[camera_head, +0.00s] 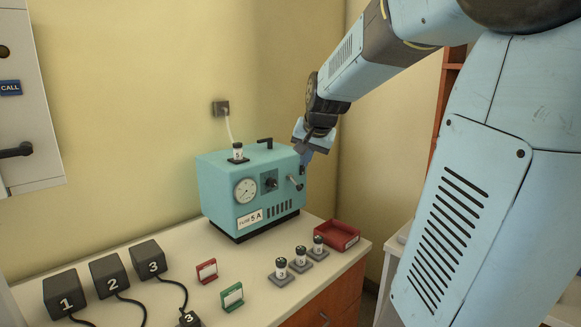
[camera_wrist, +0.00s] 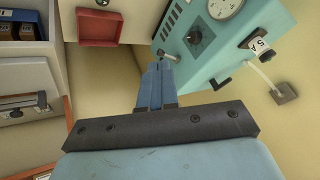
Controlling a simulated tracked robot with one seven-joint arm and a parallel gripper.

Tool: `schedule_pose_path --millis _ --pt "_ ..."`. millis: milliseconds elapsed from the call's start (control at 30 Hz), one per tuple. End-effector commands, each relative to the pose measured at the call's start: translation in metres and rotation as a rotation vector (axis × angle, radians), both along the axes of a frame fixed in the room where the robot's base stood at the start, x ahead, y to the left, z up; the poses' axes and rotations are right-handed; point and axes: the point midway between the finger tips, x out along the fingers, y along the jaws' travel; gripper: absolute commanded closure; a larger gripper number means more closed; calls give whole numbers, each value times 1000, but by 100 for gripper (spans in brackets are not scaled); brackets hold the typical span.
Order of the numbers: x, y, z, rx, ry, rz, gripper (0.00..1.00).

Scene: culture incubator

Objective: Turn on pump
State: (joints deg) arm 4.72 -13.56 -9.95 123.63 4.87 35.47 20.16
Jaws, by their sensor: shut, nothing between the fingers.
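The pump is a teal box (camera_head: 250,190) on the bench, with a round gauge (camera_head: 246,190), a dark square knob (camera_head: 270,181) and a small metal lever (camera_head: 295,183) on its front. The pump (camera_wrist: 215,65) also fills the upper right of the wrist view, with the knob (camera_wrist: 195,37) and the gauge (camera_wrist: 222,8). My gripper (camera_head: 303,168) is shut and empty, beside the pump's right front edge near the lever. In the wrist view the blue fingertips (camera_wrist: 160,64) are together just short of the lever's end (camera_wrist: 167,55). I cannot tell if they touch it.
A tube runs to a wall outlet (camera_head: 221,108).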

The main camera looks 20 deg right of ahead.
Motion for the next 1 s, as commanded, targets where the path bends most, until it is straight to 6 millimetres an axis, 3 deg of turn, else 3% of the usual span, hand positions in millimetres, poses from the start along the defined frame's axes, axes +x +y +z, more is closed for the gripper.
schedule_pose_path --millis 33,200,400,600,1000 --pt "19 -14 -4 14 -4 -47 100" --pt "72 -59 -16 60 -42 -202 100" --pt "114 -100 -31 93 -79 -334 100" --pt "130 -118 -38 103 -97 -386 100" --pt "132 -119 -39 104 -98 -390 100"
